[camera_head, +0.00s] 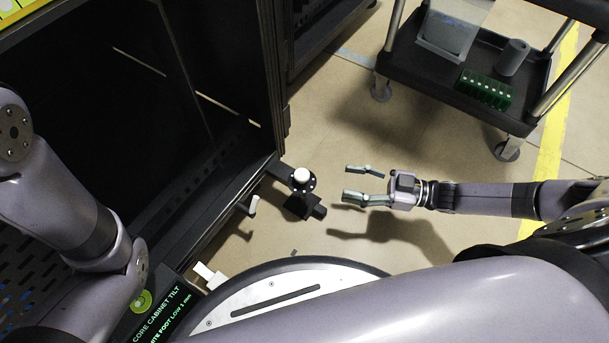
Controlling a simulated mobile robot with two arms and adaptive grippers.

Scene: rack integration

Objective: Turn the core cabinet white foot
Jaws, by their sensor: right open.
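The white foot (302,175) is a round white knob on a black bracket at the lower corner of the dark core cabinet (262,75). My right gripper (348,182) comes in from the right, just right of the foot and apart from it. Its two fingers are spread and empty, pointing left toward the foot. My left arm shows at the left edge, but its gripper is not visible. A display (165,315) at the lower left reads "CORE CABINET TILT" and a partly hidden line ending "FOOT LOW 1 mm".
A small pale lever (253,205) sticks out at the cabinet's base, left of the foot. A black cart (430,62) with a green block (485,88) and a grey cylinder (512,57) stands at the upper right. Tan floor (345,125) lies open between cabinet and cart.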

